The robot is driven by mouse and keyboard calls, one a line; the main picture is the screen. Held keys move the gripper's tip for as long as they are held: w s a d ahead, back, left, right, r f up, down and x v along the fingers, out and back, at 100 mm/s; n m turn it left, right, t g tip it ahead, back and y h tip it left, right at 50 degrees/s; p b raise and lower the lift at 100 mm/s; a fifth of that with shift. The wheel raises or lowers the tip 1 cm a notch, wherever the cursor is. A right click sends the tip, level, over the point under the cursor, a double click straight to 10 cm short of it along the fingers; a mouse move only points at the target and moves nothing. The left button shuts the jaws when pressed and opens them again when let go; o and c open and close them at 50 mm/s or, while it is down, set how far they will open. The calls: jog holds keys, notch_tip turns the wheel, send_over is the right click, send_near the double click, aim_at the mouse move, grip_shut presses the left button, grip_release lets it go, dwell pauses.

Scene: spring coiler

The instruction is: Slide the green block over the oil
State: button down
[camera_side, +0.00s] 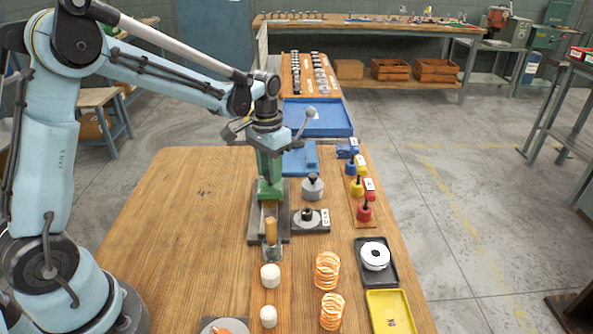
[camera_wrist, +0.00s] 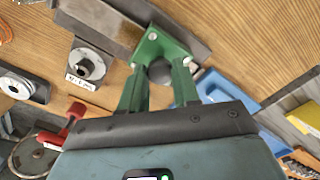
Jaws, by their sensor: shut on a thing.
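My gripper (camera_side: 269,158) is pointing down over the grey rail plate near the table's middle. It is shut on the green block (camera_side: 270,189), which sits upright on or just above the plate. In the wrist view two tapered green fingers (camera_wrist: 160,75) run up to the block (camera_wrist: 158,42). A round grey-black part shows between the fingers. I cannot pick out the oil for certain; the plate under the block is partly hidden.
A labelled dark tray (camera_side: 322,226) with a round knobbed part stands at right. Red, yellow and blue knobbed pieces stand further right. White cylinders and copper coils (camera_side: 327,270) stand in front. The table's left is clear.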

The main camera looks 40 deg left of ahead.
jog(key=shift+w+a, duration=1.05)
jog(key=shift+w, duration=0.05)
jog(key=c, duration=0.8)
grip_release()
notch_tip(320, 180, up, 12)
jog(key=shift+s, duration=0.1)
jog(key=s+d+f+t, duration=0.2)
jog(key=s+d+t, duration=0.1)
jog(key=s, duration=0.5)
jog(key=s+d+f+t, duration=0.2)
jog(key=s+d+t, duration=0.2)
jog(key=s, duration=0.4)
jog(key=shift+d+f, duration=0.2)
jog(key=shift+d, duration=0.05)
